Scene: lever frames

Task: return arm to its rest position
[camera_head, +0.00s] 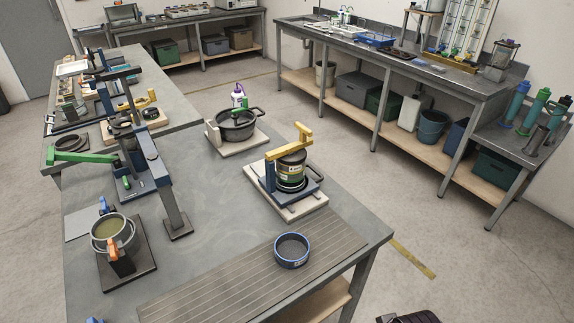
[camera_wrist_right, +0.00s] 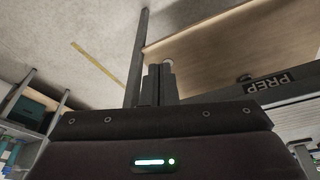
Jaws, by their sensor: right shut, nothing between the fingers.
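My right gripper (camera_wrist_right: 160,82) shows in the right wrist view with its two dark fingers together and nothing between them. It is off the side of the near workbench, with a grey bench leg (camera_wrist_right: 136,60) and the wooden lower shelf (camera_wrist_right: 220,32) beyond the fingers. I cannot tell the exact gap to the leg. In the head view, only a dark part of my right arm (camera_head: 408,317) shows at the bottom edge, right of the bench (camera_head: 215,190). My left gripper is not in view.
On the bench stand a lever press with a yellow handle (camera_head: 290,143), a black pot (camera_head: 238,124), a blue ring (camera_head: 292,250), a pail (camera_head: 113,234) and a green-levered stand (camera_head: 85,155). Open floor (camera_head: 480,250) lies to the right, before a long side bench (camera_head: 400,75).

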